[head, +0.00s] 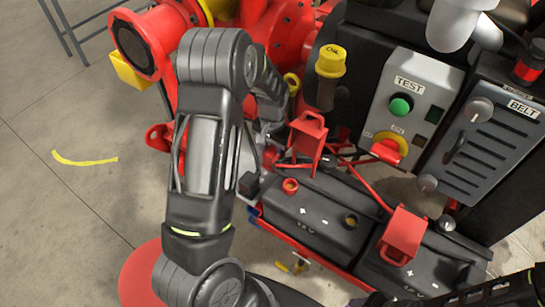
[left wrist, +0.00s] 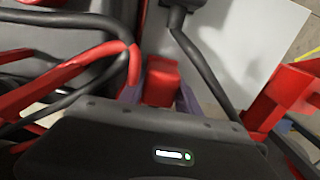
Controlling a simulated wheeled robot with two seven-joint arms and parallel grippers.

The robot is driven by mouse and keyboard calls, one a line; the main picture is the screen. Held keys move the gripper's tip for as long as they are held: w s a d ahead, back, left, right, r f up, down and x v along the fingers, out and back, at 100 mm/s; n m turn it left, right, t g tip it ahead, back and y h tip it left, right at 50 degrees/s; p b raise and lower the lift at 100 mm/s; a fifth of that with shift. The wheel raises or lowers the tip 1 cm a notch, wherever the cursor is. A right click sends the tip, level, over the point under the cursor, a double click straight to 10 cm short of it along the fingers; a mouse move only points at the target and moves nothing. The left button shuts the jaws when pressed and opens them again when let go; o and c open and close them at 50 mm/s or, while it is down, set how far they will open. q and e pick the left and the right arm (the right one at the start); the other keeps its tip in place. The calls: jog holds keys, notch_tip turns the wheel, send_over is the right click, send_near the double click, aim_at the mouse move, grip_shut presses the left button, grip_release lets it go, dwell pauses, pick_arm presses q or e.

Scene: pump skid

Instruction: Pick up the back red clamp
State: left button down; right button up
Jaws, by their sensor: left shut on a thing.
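The back red clamp (head: 308,132) stands at the far end of the black battery (head: 312,215), upright, with a red cable by it. In the left wrist view a red block, which I take to be this clamp (left wrist: 161,76), sits between the two purple-grey fingers of my left gripper (left wrist: 160,96). The gripper is shut on it. In the head view my left wrist hides most of this gripper. A second red clamp (head: 404,236) stands nearer, at the right of the battery. What may be my right gripper (head: 374,299) shows only as a sliver at the bottom edge.
Behind is a grey test box (head: 408,98) with a green button and a red-yellow switch. A grey belt panel (head: 478,135) is to the right. A yellow-capped cylinder (head: 330,62) and red pump pipework (head: 150,42) stand at the back.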

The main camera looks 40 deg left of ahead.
aim_at(273, 150)
pick_arm(q)
notch_tip(273, 150, up, 10)
jog(key=shift+r+b, duration=0.1)
jog(key=shift+b, duration=0.3)
dwell(0.6)
